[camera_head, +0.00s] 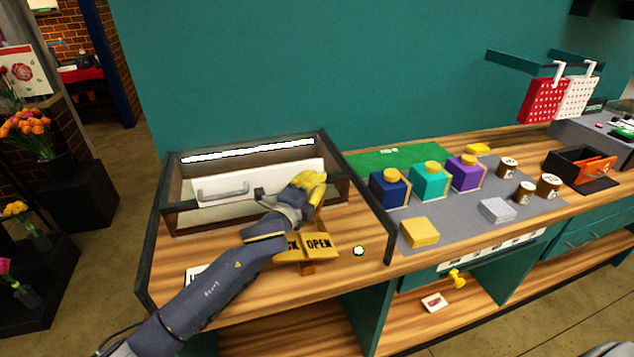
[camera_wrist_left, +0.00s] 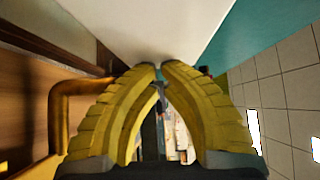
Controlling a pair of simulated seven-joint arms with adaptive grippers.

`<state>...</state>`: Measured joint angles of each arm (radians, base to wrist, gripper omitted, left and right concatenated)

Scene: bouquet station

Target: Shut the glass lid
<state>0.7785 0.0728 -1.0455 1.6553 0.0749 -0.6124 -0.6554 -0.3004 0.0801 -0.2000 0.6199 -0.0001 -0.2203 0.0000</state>
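The glass case (camera_head: 386,225) stands on the left of the counter, with a dark frame and a bright strip along its back. A pale panel with a silver handle (camera_head: 222,190) shows inside the frame. I cannot tell how far the glass lid is open, as the clear glass hardly shows. My left gripper (camera_head: 318,178) has yellow fingers and is at the right end of the pale panel. In the left wrist view its fingertips (camera_wrist_left: 161,66) come together, with no held object visible, close to a white surface (camera_wrist_left: 140,22). My right gripper is out of view.
A yellow sign reading OPEN (camera_head: 319,245) stands below my left gripper, partly hidden by the arm. Coloured boxes (camera_head: 430,182) and several small jars stand on a grey mat (camera_head: 455,225) to the right. A wooden counter strip (camera_head: 350,285) is clear in front.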

